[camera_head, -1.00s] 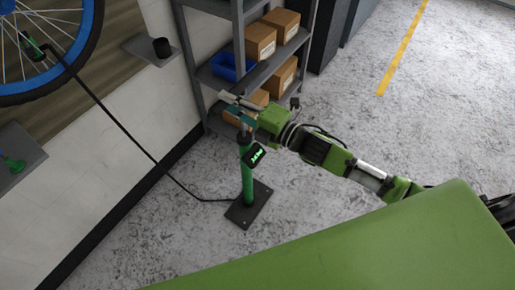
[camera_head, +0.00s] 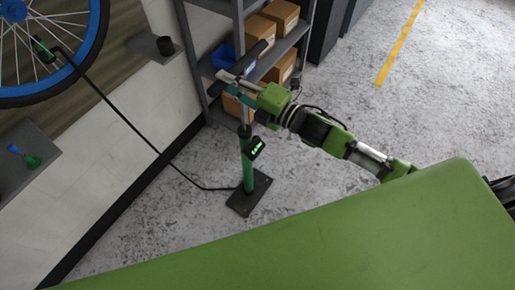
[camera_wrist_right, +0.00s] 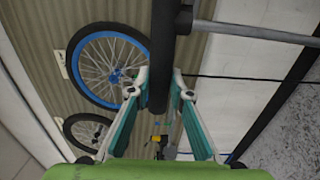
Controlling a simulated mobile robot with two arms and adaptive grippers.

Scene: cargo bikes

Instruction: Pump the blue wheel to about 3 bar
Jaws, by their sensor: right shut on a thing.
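The blue-rimmed wheel (camera_head: 87,62) is at the upper left in the head view, and it also shows in the wrist view (camera_wrist_right: 76,67). A green hose head (camera_head: 42,50) sits among its spokes near the rim. A black hose (camera_head: 125,122) runs from it to the green floor pump (camera_head: 248,172), which stands upright on a dark base plate (camera_head: 240,203). A small display (camera_head: 257,147) on the pump glows green, too small to read. My right gripper (camera_head: 232,83) is shut on the black pump handle (camera_wrist_right: 162,50), well above the pump body. My left gripper is not in view.
A grey shelf rack (camera_head: 232,25) with cardboard boxes (camera_head: 280,15) and a blue bin (camera_head: 224,56) stands just behind the pump. A wall ledge (camera_head: 150,47) holds a black cup (camera_head: 165,46). The floor to the right is clear.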

